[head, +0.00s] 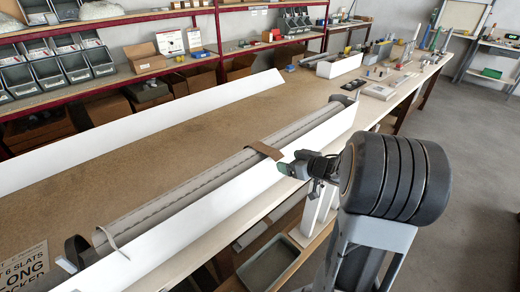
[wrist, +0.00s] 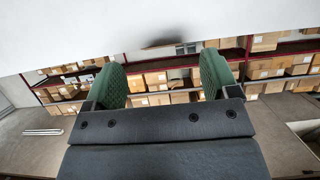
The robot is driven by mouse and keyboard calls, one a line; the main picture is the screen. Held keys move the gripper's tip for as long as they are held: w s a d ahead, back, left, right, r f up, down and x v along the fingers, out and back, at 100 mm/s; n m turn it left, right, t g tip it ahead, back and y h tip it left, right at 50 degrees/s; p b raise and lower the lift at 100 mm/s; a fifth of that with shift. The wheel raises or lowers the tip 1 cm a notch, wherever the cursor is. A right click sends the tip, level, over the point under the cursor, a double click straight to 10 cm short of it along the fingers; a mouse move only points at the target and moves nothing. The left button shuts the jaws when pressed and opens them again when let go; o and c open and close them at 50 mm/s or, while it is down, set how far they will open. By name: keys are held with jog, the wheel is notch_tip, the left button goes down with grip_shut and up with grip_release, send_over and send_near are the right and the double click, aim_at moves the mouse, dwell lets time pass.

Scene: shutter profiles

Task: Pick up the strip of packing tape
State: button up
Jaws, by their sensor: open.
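A brown strip, apparently the packing tape (head: 264,150), lies across the long grey slatted profile (head: 190,182) near the middle of the bench in the head view. Its near end reaches the upright white panel (head: 200,222). My gripper (head: 284,168) is at the near side of this panel, just right of and below the strip. In the wrist view my gripper (wrist: 163,80) is open, with two green pads apart and nothing between them. A white surface (wrist: 160,20) fills the top of that view.
A second white panel (head: 130,132) runs along the far side of the brown bench top (head: 60,213). A pale band (head: 104,238) and a dark strap (head: 76,250) are at the profile's near-left end. Shelves with grey bins (head: 47,72) stand behind. Small parts crowd the far bench end.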

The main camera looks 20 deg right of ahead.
aim_at(280, 159)
jog(key=shift+x, duration=2.6)
jog(key=shift+c, duration=0.3)
jog(key=c, duration=0.9)
